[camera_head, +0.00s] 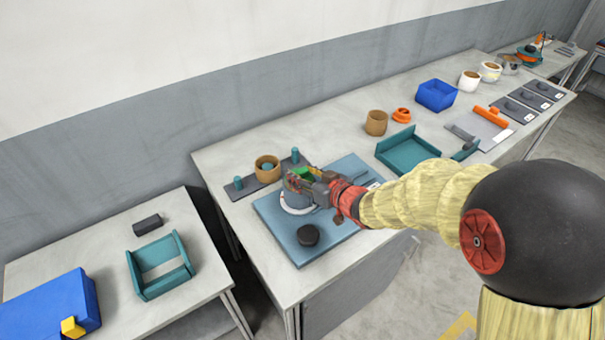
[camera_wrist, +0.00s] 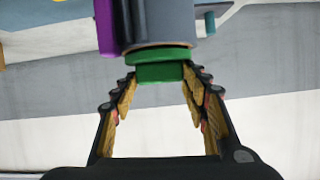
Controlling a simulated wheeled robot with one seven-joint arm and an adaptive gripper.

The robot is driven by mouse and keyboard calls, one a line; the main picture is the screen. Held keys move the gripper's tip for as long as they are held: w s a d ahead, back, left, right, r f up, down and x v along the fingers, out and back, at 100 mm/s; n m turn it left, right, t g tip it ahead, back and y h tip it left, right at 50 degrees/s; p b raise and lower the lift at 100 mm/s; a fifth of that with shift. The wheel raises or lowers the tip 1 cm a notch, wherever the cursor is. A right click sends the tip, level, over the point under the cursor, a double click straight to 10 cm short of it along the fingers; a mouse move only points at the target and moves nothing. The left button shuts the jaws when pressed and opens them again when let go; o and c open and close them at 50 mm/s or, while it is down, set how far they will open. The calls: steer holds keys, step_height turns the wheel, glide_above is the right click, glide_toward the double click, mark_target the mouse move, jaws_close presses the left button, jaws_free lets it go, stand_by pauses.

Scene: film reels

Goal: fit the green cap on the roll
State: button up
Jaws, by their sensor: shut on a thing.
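My gripper (camera_head: 308,177) is above the blue board, at the top of a grey roll (camera_head: 296,198) that appears to stand on the board. The green cap (camera_head: 303,171) shows between the fingers. In the wrist view my gripper (camera_wrist: 160,80) has its fingertips at the two sides of the green cap (camera_wrist: 160,68). The cap lies against or very close to the end of the grey roll (camera_wrist: 172,22); I cannot tell whether it is seated. A purple strip (camera_wrist: 106,28) runs along the roll's left side there. The fingers hide part of the cap in the head view.
Behind is a dark strip (camera_head: 254,187) with teal pegs and a tan ring (camera_head: 267,164). A tan cup (camera_head: 376,122) and teal tray (camera_head: 408,136) stand to the right.

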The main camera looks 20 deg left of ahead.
steer(key=shift+f, duration=0.2)
steer(key=o, duration=0.9)
steer(key=shift+p+v, duration=0.4)
steer(key=shift+v, duration=0.4)
steer(key=p+v, duration=0.4)
steer(key=v, duration=0.5)
steer(key=shift+s+d+r+p, duration=0.15)
steer(key=shift+p, duration=0.2)
